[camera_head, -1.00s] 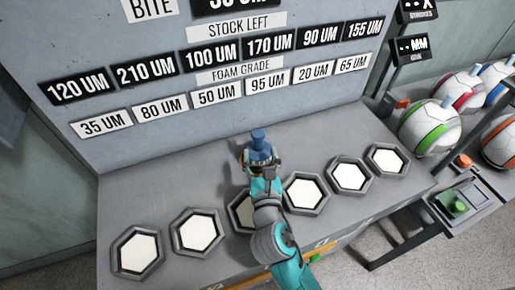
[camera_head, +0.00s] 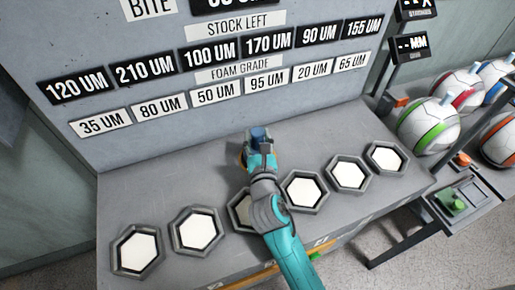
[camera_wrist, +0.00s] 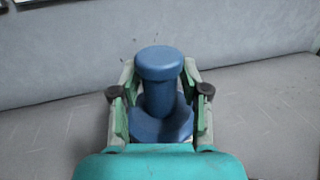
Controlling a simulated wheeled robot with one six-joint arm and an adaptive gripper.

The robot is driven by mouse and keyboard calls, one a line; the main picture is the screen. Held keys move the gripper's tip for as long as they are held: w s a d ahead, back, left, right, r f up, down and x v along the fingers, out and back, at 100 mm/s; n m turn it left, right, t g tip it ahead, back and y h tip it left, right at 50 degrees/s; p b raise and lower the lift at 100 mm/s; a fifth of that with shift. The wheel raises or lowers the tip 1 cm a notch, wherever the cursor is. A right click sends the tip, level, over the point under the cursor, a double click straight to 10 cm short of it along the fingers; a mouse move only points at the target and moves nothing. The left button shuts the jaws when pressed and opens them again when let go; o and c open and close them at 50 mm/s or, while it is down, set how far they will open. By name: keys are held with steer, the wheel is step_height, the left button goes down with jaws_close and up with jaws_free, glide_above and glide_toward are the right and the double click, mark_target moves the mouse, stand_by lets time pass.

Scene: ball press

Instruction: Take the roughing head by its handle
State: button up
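The roughing head (camera_head: 258,133) is blue and stands upright on the grey bench near the back panel, mostly hidden behind my gripper in the head view. In the wrist view its handle (camera_wrist: 159,92) shows as a narrow neck with a wider round cap, above a broad blue base (camera_wrist: 160,127). My gripper (camera_wrist: 159,75) is open, with one green-grey finger on each side of the handle. Small gaps show between the fingers and the neck. In the head view my gripper (camera_head: 261,146) reaches over the bench to the head; its fingertips are hard to make out there.
Several hexagonal frames with white pads (camera_head: 198,231) line the bench front; my arm partly covers one. The labelled back panel (camera_head: 120,120) rises behind. A side stand with a green part (camera_head: 453,202) and striped balls (camera_head: 425,126) are at the right.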

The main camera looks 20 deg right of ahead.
jaws_close()
steer(key=shift+r, duration=0.1)
